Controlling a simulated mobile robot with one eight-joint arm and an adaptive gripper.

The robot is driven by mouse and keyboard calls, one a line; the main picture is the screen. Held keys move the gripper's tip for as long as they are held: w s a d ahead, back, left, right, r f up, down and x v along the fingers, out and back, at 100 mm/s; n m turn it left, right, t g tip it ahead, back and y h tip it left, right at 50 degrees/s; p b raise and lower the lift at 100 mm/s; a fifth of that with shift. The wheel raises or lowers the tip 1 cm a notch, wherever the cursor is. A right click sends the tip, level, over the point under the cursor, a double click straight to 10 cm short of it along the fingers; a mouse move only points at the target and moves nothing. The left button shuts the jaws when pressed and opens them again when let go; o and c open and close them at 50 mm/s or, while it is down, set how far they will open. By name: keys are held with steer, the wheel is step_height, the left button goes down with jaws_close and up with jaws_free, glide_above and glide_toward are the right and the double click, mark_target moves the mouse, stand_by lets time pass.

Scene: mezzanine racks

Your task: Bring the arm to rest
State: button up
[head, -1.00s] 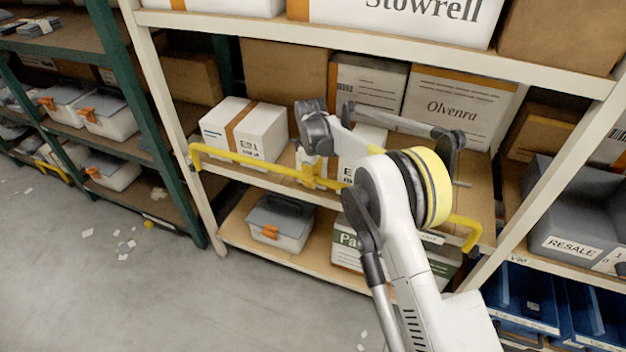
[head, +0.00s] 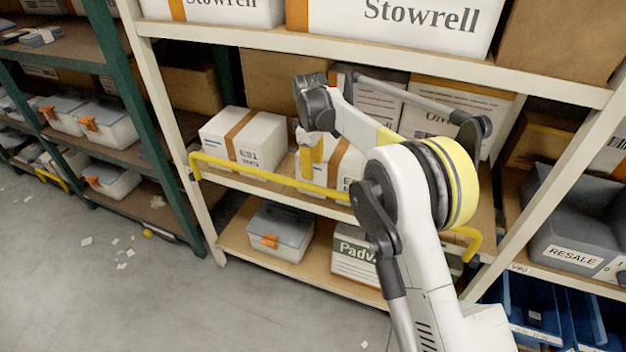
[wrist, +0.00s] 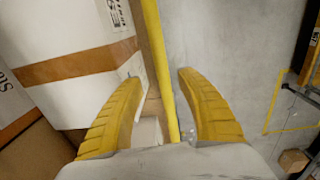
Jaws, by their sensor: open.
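My gripper (wrist: 160,95) is open in the wrist view, its two yellow ribbed fingers apart with nothing held. A yellow rail (wrist: 158,60) runs lengthwise through the view between the fingers; I cannot tell whether it touches them. In the head view my gripper (head: 311,165) hangs down at the front of the middle shelf, close to the yellow rail (head: 240,172). A white box with an orange stripe (head: 245,138) stands left of it on the shelf. Another white box with an orange stripe (head: 340,160) stands just behind and right of it, partly hidden by my arm.
The lower shelf holds a grey-lidded bin (head: 280,232) and a Padv-labelled box (head: 354,255). A grey RESALE bin (head: 575,225) stands at the right, above blue bins (head: 535,305). The upper shelf edge (head: 380,62) is above my arm. Grey floor (head: 110,300) is open at front left.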

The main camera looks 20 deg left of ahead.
step_height(320, 180, up, 3)
steer(key=shift+f, duration=0.2)
steer(key=s+d+r+m+t, duration=0.1)
steer(key=s+d+r+m, duration=0.2)
steer(key=d+r, duration=0.4)
steer(key=s+d+r+m+t+y+b, duration=0.15)
steer(key=s+d+r, duration=0.25)
steer(key=d, duration=0.6)
steer(key=s+d+r+m+t+h+p, duration=0.1)
steer(key=s+d+r+m, duration=0.25)
steer(key=d+r, duration=0.35)
steer(key=s+d+f+m+t, duration=0.1)
steer(key=s+d+f+m, duration=0.1)
steer(key=s+d, duration=0.3)
steer(key=s+d+f+m+t+b, duration=0.1)
steer(key=s+d+f+m, duration=0.2)
steer(key=s+d, duration=0.3)
steer(key=s+d+f+m+t, duration=0.1)
steer(key=s+d+f+m, duration=0.2)
steer(key=s+d, duration=0.3)
steer(key=s+m, duration=0.1)
steer(key=s, duration=0.3)
steer(key=shift+s+f, duration=0.2)
steer(key=shift+s, duration=0.2)
